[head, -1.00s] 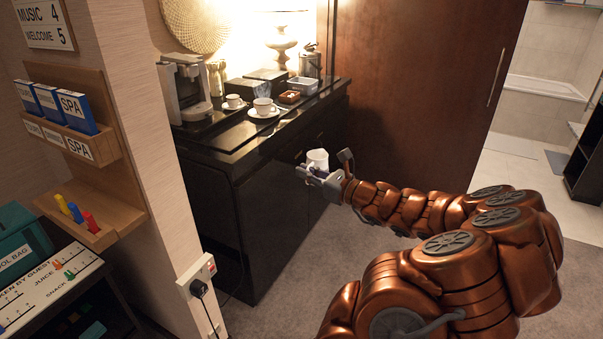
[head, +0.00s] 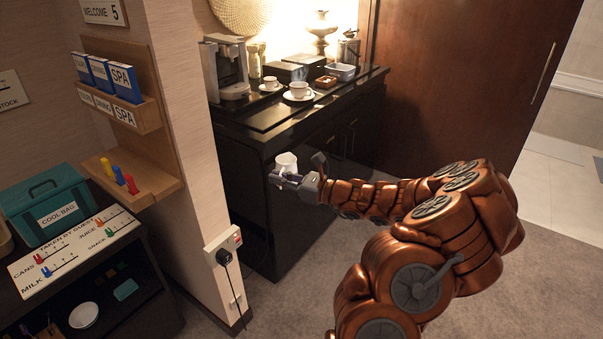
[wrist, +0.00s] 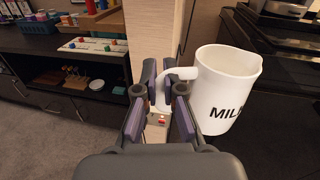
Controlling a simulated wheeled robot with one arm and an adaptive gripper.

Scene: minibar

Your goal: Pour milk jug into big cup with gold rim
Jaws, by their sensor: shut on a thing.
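The white milk jug (wrist: 222,92), with "MILK" lettering partly in view, is held by its handle between the fingers of my gripper (wrist: 160,105). In the head view the jug (head: 286,163) is upright, in front of the black cabinet and below its top. My gripper (head: 288,180) is shut on the handle. The larger white cup (head: 299,90) stands on a saucer on the cabinet top, above and beyond the jug. A smaller cup (head: 271,83) stands on a saucer to its left. The gold rim is too small to make out on either cup.
The black cabinet (head: 330,125) carries a coffee machine (head: 225,68) at the left and a grey container (head: 341,71) at the right. A wall pillar (head: 195,150) with a socket stands to the left. A shelf unit with a cool bag (head: 47,205) is further left. Carpet is open in front.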

